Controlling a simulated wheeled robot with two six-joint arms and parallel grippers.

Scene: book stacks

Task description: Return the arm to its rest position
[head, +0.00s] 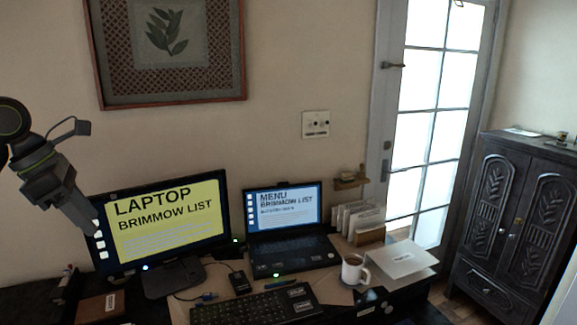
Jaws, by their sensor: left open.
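My left arm comes in from the left edge, bent downward. My left gripper (88,228) is raised in front of the left edge of the monitor (170,226), pointing down and to the right. I see nothing held in it, and its fingers are seen from the side. My right gripper is not in the head view.
A laptop (288,250) stands right of the monitor. In front are a keyboard (255,304) and a mug (353,270). Letters in a holder (366,236) and a white sheet (402,259) lie at the right. A dark cabinet (515,215) stands beyond the door.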

